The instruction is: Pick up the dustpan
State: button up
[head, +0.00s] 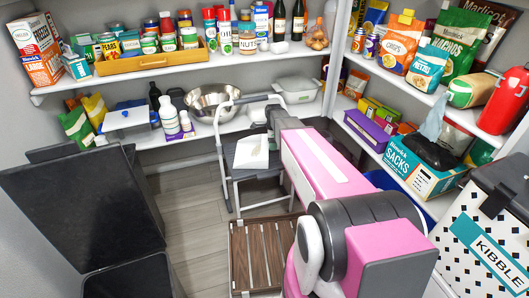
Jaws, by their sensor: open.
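A white, shallow, scoop-like thing, which looks like the dustpan (251,153), lies on the grey top step of a folding step stool (231,172) in the middle of the head view. My pink and grey arm reaches from the lower right toward the stool. My gripper (262,122) is at the arm's far end, just above and beyond the white thing. It is open. Its fingers are small and partly hidden by the arm, and I cannot tell whether they touch anything.
Shelves with jars and bottles line the back wall, with a metal bowl (211,102) on the lower one. Bags and boxes fill the right shelves. A kibble bin (481,235) stands at lower right, dark panels (80,225) at left. Wooden floor (190,205) is bare between.

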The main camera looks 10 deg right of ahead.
notch_tip(320, 180, down, 3)
jog(key=shift+r, duration=0.2)
jog(key=c, duration=1.1)
jog(key=shift+r, duration=0.1)
notch_tip(320, 180, up, 10)
jog(key=shift+f, duration=0.1)
